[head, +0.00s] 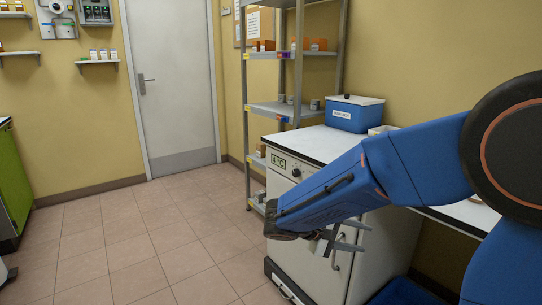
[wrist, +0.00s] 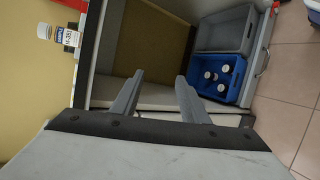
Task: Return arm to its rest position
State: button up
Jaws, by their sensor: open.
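My blue arm reaches in from the right in the head view, sloping down to the left. My gripper (head: 366,236) is at its low end, in front of the white cabinet (head: 392,262). In the wrist view my gripper (wrist: 160,78) shows two grey fingers spread apart with nothing between them. The fingers point toward an open compartment with a brown panel (wrist: 152,42). A blue crate (wrist: 238,72) holding several white-capped items lies to the right of the fingers, apart from them. A grey crate (wrist: 226,28) is beside it.
A lidded blue box (head: 352,113) stands on the white worktop (head: 322,143). A shelf unit (head: 246,110) with small boxes stands behind. A closed door (head: 172,85) is at the back. A green cabinet (head: 14,185) is at the left edge.

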jog(key=s+d+m+g+y, duration=0.3)
jog(key=s+d+y, duration=0.3)
jog(key=s, duration=0.6)
jog(key=s+a+m+t+y, duration=0.1)
jog(key=s+t+y, duration=0.3)
jog(key=s, duration=0.7)
jog(key=m+y, duration=0.1)
jog(key=y, duration=0.1)
jog(key=shift+s+a+m+y, duration=0.3)
jog(key=shift+s+a+m, duration=0.1)
